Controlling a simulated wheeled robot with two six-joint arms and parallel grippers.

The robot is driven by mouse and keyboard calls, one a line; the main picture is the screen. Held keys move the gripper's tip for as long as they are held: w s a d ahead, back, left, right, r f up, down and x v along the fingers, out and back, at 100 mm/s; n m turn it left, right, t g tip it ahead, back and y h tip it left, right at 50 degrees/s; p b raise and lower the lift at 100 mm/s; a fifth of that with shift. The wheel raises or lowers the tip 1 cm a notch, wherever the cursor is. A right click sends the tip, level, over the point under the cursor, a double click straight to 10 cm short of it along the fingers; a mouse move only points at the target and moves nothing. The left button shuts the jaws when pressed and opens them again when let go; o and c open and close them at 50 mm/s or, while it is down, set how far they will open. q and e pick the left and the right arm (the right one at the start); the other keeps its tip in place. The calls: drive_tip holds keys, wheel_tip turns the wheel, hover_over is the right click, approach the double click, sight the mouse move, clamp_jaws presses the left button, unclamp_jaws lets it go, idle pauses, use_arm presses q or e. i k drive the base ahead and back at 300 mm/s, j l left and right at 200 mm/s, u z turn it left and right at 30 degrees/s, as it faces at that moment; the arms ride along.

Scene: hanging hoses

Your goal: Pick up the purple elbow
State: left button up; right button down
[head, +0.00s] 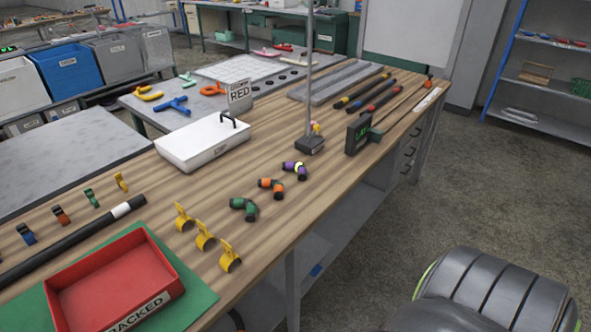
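The purple elbow (294,170) lies on the wooden workbench (335,183), right of its middle. It is a small bent fitting with dark ends and a pale yellow-green band. An orange elbow (271,187) and a green elbow (245,208) lie in a row toward the front left of it, apart from it. A dark rounded part of mine shows at the lower right. Neither of my grippers is in view.
A stand with a thin pole (309,145) is just behind the purple elbow. A dark display box (358,134) stands to its right and a white case (203,140) to its left. Yellow clips (205,236) and a red tray (118,281) are at the front left.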

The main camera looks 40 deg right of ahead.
sight(302, 172)
drive_tip(key=z, duration=1.4)
